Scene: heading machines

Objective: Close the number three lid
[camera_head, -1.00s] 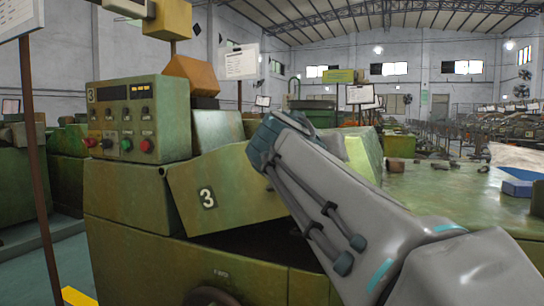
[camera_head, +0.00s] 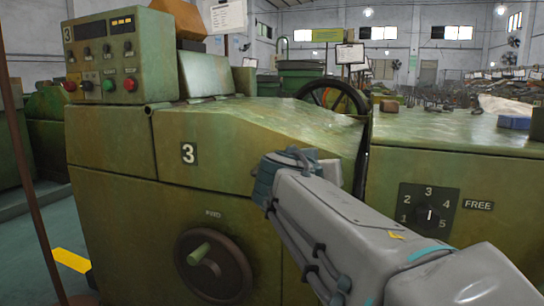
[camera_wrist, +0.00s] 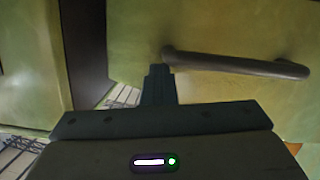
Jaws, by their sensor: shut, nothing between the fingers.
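The number three lid (camera_head: 230,150) is a worn green panel marked "3" on the green machine. In the head view it lies down level with the machine's front, with no dark opening showing below it. My gripper (camera_wrist: 158,75) shows in the wrist view with its fingers shut together and empty. Its tips are close to the left end of a dark bar handle (camera_wrist: 240,65) on a green panel. I cannot tell whether they touch it. In the head view my wrist is in front of the lid's lower right part, and the fingers are hidden.
A control box (camera_head: 120,55) with buttons stands at the upper left. A handwheel (camera_head: 213,267) sticks out below the lid, and a black-rimmed wheel (camera_head: 335,95) stands behind it. A numbered dial (camera_head: 430,212) is at the right. Floor is free at the far left.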

